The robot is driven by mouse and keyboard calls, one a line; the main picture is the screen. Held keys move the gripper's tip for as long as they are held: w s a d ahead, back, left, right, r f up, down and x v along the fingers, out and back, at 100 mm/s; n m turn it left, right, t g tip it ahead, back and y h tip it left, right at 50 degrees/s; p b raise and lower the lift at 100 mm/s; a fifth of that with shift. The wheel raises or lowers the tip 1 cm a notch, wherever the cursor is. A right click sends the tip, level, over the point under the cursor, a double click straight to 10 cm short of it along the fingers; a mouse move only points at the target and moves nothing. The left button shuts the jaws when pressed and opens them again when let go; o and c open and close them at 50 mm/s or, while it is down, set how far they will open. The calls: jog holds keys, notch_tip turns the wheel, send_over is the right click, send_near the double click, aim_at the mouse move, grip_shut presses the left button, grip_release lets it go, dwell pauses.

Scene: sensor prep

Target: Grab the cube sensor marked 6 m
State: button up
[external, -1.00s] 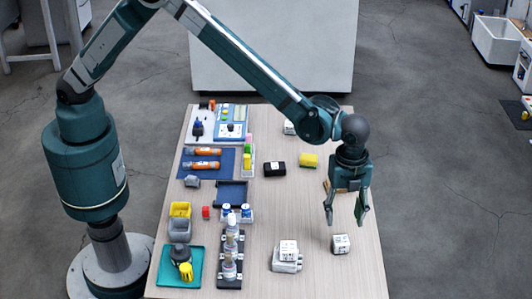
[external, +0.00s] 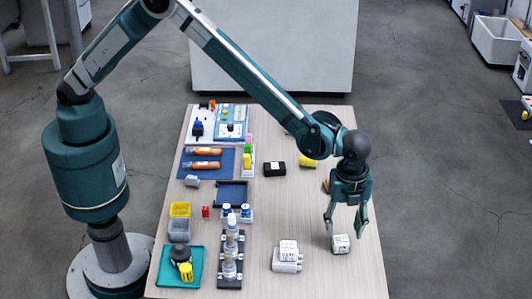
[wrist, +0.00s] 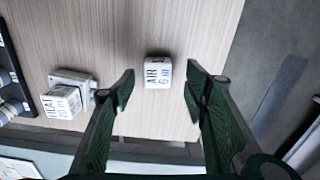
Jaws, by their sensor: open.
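A small white cube sensor (wrist: 157,75), its label reading what looks like "AIR 6 M", sits on the table in the wrist view, slightly beyond my fingertips and between their lines. The same cube (external: 341,243) shows in the external view near the table's right side. My gripper (external: 346,229) is open and empty, pointing down just above the cube. In the wrist view its two green fingers (wrist: 161,85) stand wide apart. I cannot tell the remaining height exactly.
A dark rack with bottles (external: 230,272) stands further left. The tabletop (external: 357,279) around the cube is clear.

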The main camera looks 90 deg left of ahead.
aim_at(341, 238)
dwell(0.3)
jog(key=shift+s+f+b, duration=0.2)
jog(key=shift+f+b, duration=0.3)
jog(key=shift+f, duration=2.1)
jog(key=c, duration=1)
